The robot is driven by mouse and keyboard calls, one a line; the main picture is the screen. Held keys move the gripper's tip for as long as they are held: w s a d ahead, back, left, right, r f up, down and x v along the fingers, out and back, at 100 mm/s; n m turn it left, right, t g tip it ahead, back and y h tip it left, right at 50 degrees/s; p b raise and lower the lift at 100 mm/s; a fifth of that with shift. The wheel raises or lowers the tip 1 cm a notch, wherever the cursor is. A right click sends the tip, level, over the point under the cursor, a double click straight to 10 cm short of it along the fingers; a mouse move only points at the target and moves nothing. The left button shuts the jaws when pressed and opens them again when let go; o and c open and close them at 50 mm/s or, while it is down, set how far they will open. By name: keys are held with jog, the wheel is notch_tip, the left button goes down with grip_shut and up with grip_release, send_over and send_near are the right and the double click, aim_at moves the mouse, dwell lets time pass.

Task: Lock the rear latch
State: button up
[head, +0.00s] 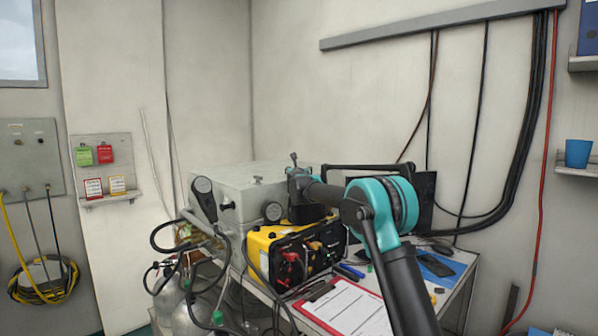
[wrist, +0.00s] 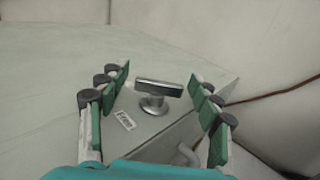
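A latch with a metal T-shaped handle (wrist: 159,88) stands on a round base on top of a grey case in the wrist view. Its bar lies roughly crosswise in the picture. A small white label (wrist: 125,120) with text too blurred to read sits beside it. My gripper (wrist: 160,78) is open, with one finger on each side of the handle and a gap on both sides. My gripper there is at the case's right end, largely hidden by my arm.
A yellow unit (head: 262,250) with red and black parts stands in front of the case. A clipboard (head: 352,308) lies at the table's front. Hoses and cylinders (head: 190,312) crowd the left side. A black-framed object (head: 425,195) stands behind my arm.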

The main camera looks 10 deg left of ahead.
jog(key=s+d, duration=0.1)
jog(key=s, duration=1.1)
jog(key=shift+d, duration=0.2)
jog(key=s, duration=0.5)
jog(key=w, duration=0.5)
jog(key=w+a, duration=0.1)
jog(key=w, duration=1.1)
jog(key=shift+a+r, duration=0.15)
jog(key=shift+a, duration=0.05)
